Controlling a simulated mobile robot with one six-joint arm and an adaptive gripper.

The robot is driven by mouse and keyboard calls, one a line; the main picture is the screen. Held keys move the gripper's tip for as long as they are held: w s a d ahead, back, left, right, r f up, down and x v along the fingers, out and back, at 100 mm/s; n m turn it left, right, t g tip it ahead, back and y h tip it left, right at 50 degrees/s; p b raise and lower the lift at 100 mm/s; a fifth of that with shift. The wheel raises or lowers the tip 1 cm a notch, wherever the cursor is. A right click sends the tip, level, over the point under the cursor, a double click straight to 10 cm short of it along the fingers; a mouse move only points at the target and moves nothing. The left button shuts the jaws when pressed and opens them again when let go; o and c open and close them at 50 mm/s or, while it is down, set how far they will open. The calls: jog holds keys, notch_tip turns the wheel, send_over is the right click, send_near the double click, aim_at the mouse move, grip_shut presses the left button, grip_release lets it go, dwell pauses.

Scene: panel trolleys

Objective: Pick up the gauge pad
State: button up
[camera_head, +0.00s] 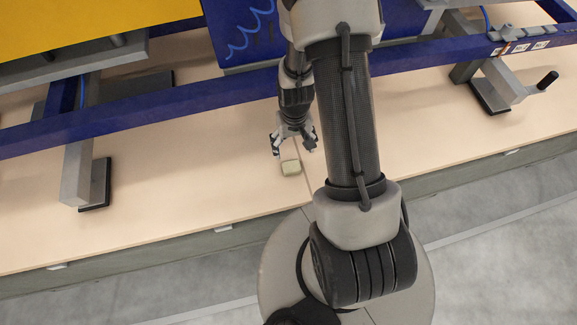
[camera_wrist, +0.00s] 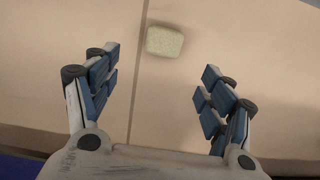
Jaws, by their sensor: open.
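The gauge pad (camera_head: 291,168) is a small pale green block with rounded corners. It lies flat on the beige board, near a seam. In the wrist view the pad (camera_wrist: 164,41) lies beyond my fingertips, roughly midway between them and a little left of centre. My gripper (camera_head: 294,145) is open and empty, with its fingers spread, just behind the pad in the head view. In the wrist view both blue-padded fingers of my gripper (camera_wrist: 157,62) show, and neither touches the pad.
A blue beam (camera_head: 150,124) crosses behind my gripper. A grey trolley leg (camera_head: 78,172) on a black foot stands left, and another clamp-like foot (camera_head: 490,95) stands right. The beige board (camera_head: 200,190) is clear around the pad, and its front edge is close by.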

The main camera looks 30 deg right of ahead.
jog(key=b, duration=0.2)
send_over(292, 165)
jog(key=f, duration=0.7)
jog(key=shift+w+d, duration=0.15)
jog(key=shift+d, duration=0.05)
jog(key=f, duration=0.1)
jog(key=f+b, duration=0.1)
jog(key=f, duration=0.2)
jog(key=shift+a+f+b, duration=0.25)
jog(key=shift+a+b, duration=0.05)
jog(key=shift+b, duration=0.1)
jog(key=shift+f, duration=0.4)
jog(key=c, duration=1.1)
jog(key=shift+o, duration=0.2)
jog(key=shift+r, duration=0.15)
notch_tip(292, 165, up, 20)
jog(key=p, duration=0.6)
